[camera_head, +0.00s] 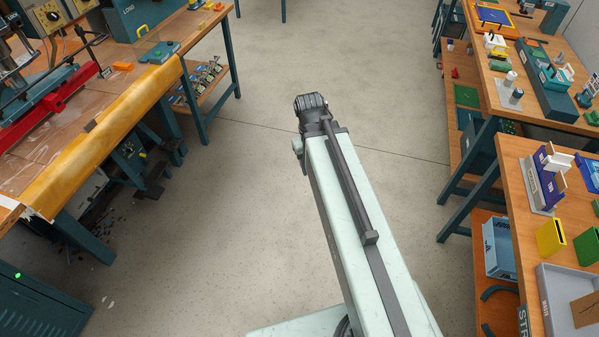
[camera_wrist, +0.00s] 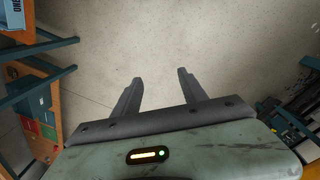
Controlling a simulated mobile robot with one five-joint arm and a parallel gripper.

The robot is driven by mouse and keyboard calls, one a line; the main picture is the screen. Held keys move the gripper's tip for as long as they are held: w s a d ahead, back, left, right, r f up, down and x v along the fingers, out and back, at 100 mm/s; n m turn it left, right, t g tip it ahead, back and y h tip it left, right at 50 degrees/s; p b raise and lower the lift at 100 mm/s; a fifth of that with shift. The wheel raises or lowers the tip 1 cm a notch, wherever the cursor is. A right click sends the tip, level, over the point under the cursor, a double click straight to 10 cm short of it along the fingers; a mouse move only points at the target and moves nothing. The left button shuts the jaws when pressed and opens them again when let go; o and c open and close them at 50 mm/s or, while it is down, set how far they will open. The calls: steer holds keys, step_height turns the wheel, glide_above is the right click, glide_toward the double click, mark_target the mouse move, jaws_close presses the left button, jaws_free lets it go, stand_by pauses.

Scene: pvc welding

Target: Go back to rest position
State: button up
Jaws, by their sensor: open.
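My gripper (camera_wrist: 158,80) shows in the wrist view with its two dark fingers spread apart. It is open, and nothing is between the fingers. Behind them is bare grey floor. In the head view my pale green arm reaches up the middle of the picture over the floor. Its dark end is near the top centre, and the fingers cannot be made out there.
A workbench with an orange-brown sheet (camera_head: 105,130) over its edge stands on the left. Wooden benches stand on the right, with a blue crate (camera_head: 498,249), a yellow holder (camera_head: 550,238) and a grey tray (camera_head: 556,300). The floor (camera_head: 235,180) between them is clear.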

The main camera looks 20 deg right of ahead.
steer(key=s+a+y, duration=0.1)
steer(key=a, duration=0.5)
steer(key=shift+s+a+m, duration=0.25)
steer(key=shift+m, duration=0.15)
steer(key=shift+r+p, duration=0.85)
steer(key=shift+p, duration=0.05)
